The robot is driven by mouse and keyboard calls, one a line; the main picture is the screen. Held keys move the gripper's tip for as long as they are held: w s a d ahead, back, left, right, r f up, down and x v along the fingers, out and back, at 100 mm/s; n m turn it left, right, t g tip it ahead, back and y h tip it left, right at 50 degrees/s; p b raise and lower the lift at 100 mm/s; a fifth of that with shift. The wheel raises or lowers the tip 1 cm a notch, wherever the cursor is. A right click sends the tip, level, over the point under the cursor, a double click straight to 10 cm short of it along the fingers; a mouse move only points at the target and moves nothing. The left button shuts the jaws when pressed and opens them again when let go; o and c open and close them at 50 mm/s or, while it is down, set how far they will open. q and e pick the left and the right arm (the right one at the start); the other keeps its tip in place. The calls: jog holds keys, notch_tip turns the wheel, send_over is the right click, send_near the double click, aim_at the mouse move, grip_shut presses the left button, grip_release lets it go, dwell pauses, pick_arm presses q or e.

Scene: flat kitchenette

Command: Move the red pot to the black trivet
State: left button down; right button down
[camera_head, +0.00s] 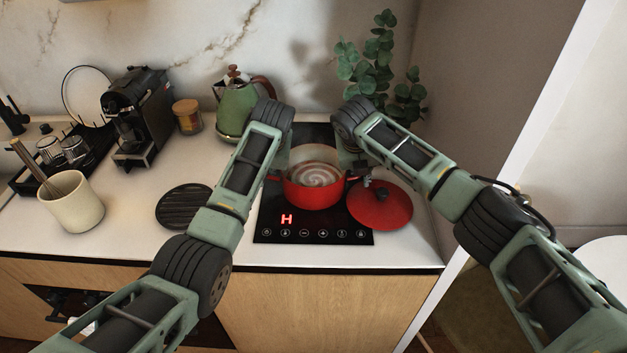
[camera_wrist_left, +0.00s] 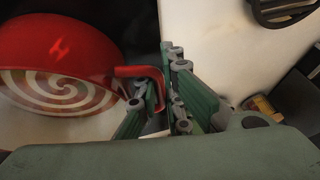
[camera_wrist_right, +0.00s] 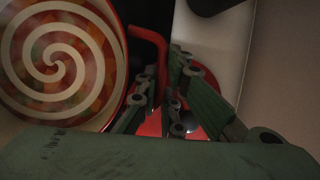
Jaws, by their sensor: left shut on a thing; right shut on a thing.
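The red pot (camera_head: 312,196) is on or just above the black cooktop (camera_head: 272,222); I cannot tell whether its base touches. It is upright, with a swirled soup inside. My left gripper (camera_wrist_left: 160,92) is shut on the pot's left handle (camera_wrist_left: 141,71). My right gripper (camera_wrist_right: 160,85) is shut on the opposite handle (camera_wrist_right: 147,35). In the head view the forearms partly hide the left gripper, while the right gripper (camera_head: 354,172) shows beside the rim. The round, ribbed black trivet (camera_head: 184,206) lies bare on the counter, left of the cooktop beyond my left forearm.
A red lid (camera_head: 381,208) lies just right of the pot, over the cooktop's edge. A green kettle (camera_head: 238,107), a lidded jar (camera_head: 187,116) and a coffee machine (camera_head: 138,115) stand behind. A cream crock (camera_head: 72,203) stands left of the trivet. White counter surrounds the trivet.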

pick_arm(q)
jog(key=shift+d+r, duration=0.1)
jog(key=shift+r, duration=0.2)
pick_arm(e)
jog(key=shift+a+r, duration=0.15)
jog(key=shift+r, duration=0.15)
